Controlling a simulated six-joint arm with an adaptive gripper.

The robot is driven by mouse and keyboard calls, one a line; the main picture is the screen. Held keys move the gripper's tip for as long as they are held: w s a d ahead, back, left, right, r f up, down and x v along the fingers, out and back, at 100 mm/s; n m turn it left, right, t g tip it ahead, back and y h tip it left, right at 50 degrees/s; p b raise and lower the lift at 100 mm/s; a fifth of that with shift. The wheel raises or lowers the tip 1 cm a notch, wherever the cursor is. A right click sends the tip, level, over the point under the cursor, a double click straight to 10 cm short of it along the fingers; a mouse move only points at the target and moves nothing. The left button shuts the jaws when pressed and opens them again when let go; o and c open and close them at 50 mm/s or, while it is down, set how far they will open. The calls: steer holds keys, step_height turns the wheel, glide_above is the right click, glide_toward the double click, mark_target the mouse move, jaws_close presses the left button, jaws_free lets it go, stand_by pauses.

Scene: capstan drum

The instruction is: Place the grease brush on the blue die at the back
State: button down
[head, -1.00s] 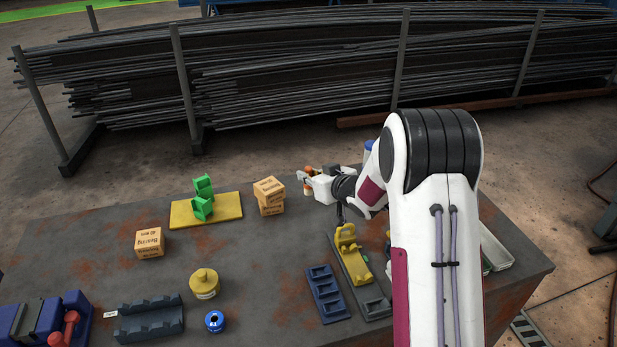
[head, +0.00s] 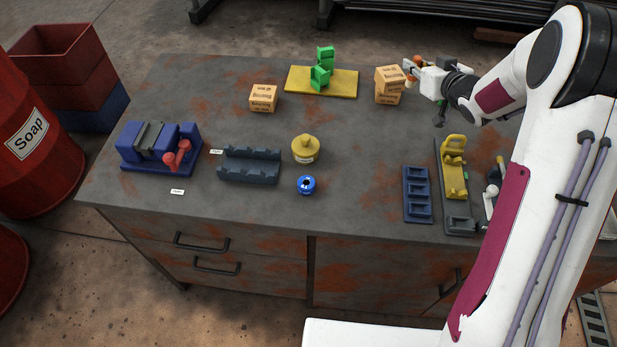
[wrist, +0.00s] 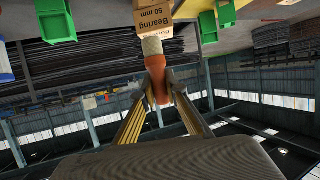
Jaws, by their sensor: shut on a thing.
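My gripper (head: 409,70) is at the back right of the bench, just right of the stacked bearing boxes. In the wrist view, my gripper (wrist: 160,88) is shut on the grease brush (wrist: 158,82), which has an orange-brown handle and a cream end pointing toward the boxes. The brush is held up, clear of the bench. A blue ring-shaped die (head: 306,185) with a dark hole stands at the middle front, before the yellow pot. No blue die shows at the back now; my arm covers part of the back right.
Cardboard bearing boxes (head: 389,85) are stacked close beside my gripper. Green blocks (head: 321,75) stand on a yellow plate (head: 345,84). A yellow pot (head: 305,150), grey rack (head: 249,167), blue vise (head: 160,147) and slotted blue tray (head: 417,195) occupy the bench.

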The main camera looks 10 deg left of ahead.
steer(key=s+a+r+n+g+y, duration=0.1)
steer(key=s+a+n+y, duration=0.15)
steer(key=a, duration=0.25)
steer(key=s+a+n+g+y, duration=0.1)
steer(key=s+a, duration=0.2)
steer(key=a, duration=0.2)
steer(key=n+g+y, duration=0.5)
steer(key=n+g, duration=0.2)
steer(key=n, duration=0.1)
glide_above(306, 182)
steer(key=shift+f, duration=0.15)
steer(key=shift+m, duration=0.25)
steer(key=shift+f, duration=2.85)
steer(key=shift+f, duration=0.1)
steer(key=shift+f, duration=2)
steer(key=shift+f, duration=0.1)
